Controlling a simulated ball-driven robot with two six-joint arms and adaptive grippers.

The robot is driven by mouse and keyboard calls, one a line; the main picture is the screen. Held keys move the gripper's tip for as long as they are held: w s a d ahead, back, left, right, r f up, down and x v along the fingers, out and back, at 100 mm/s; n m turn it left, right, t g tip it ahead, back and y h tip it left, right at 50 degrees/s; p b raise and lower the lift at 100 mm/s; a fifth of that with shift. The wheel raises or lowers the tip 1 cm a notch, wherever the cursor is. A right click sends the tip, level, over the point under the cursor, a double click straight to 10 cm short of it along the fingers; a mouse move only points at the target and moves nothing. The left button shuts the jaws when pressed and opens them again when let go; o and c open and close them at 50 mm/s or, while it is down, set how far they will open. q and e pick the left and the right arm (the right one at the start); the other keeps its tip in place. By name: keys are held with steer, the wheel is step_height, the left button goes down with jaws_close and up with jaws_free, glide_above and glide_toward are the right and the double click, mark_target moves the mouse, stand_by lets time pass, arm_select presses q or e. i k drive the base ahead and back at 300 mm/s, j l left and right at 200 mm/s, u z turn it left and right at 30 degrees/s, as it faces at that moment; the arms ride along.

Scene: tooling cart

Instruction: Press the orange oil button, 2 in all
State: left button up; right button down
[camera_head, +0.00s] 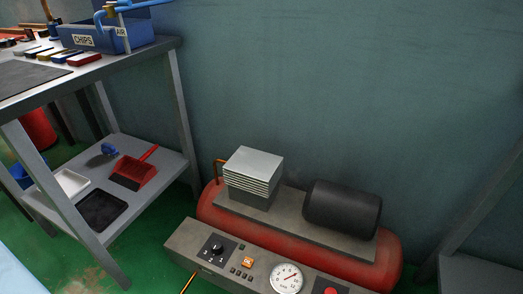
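An orange square button (247,262) sits on the sloping grey front panel (184,238) of a red air compressor (388,262) at the bottom centre of the head view. A black rotary knob (216,248) is left of the button, and a round white gauge (287,278) is right of it. Small dark buttons sit just below and left of the orange one. Any lettering on the panel is too small to read. Neither of my grippers is in view, and nothing covers the orange button.
A grey workbench (140,50) stands at the left, with a blue CHIPS bin (106,40) on top and a red dustpan (134,172) on its lower shelf (150,205). A red button (330,291) shows at the bottom edge. Another grey frame (470,215) stands at the right.

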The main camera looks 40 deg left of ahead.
mark_target(247, 263)
steer(key=l+u, duration=0.1)
steer(key=u, duration=0.3)
steer(key=l+u, duration=0.1)
steer(key=u, duration=0.3)
steer(key=l+u, duration=0.1)
steer(key=u, duration=0.3)
steer(key=k+u, duration=0.1)
steer(key=u, duration=0.3)
